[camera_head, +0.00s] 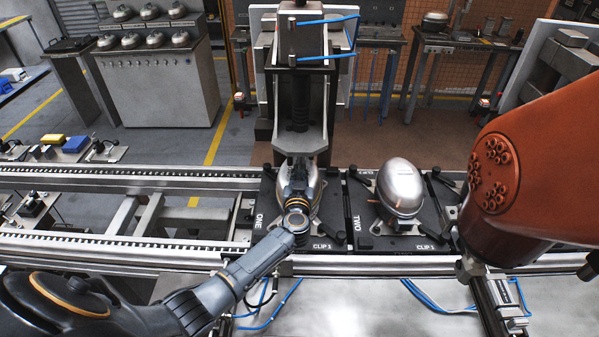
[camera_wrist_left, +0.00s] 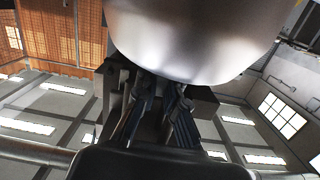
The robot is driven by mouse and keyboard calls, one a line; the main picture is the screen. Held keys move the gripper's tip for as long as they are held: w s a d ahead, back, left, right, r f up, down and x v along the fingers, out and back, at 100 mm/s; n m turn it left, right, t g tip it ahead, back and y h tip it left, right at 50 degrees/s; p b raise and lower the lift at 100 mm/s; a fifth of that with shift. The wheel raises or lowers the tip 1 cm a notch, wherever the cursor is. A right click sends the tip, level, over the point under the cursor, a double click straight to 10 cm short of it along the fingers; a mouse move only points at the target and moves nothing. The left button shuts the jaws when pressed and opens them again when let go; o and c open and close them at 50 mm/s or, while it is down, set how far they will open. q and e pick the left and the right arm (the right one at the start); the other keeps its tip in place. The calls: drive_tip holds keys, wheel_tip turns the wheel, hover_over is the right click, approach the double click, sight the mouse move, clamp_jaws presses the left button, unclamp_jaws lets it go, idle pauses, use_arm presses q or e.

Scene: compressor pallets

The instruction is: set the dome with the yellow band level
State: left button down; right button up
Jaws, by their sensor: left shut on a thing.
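A silver dome (camera_head: 314,184) sits on the pallet marked ONE (camera_head: 268,226), under the press, partly hidden by my left gripper and wrist. My left gripper (camera_head: 298,166) reaches over it from the front. In the left wrist view a large silver dome (camera_wrist_left: 195,45) fills the top, and the fingers of my left gripper (camera_wrist_left: 165,92) are close together at its lower edge. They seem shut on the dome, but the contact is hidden. A second silver dome (camera_head: 402,187) stands on the pallet marked TWO (camera_head: 362,226), with a brownish seam. I cannot clearly make out a yellow band on either dome. My right gripper is not in view.
The press (camera_head: 301,110) stands close behind pallet ONE. A large red-orange arm (camera_head: 535,165) fills the right side near pallet TWO. Conveyor rails (camera_head: 120,178) run left. Several domes stand on a grey cabinet (camera_head: 160,85) at the back left. Blue hoses (camera_head: 430,297) lie in front.

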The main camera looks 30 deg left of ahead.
use_arm(q)
drive_tip(key=shift+w+r, duration=0.1)
drive_tip(key=shift+r, duration=0.1)
drive_tip(key=c, duration=1.4)
unclamp_jaws()
drive_tip(key=shift+o, duration=0.2)
drive_tip(key=shift+s+f, duration=0.15)
drive_tip(key=shift+s, duration=0.1)
drive_tip(key=v, duration=1.1)
drive_tip(key=shift+s+d, duration=0.25)
drive_tip(key=shift+s, duration=0.1)
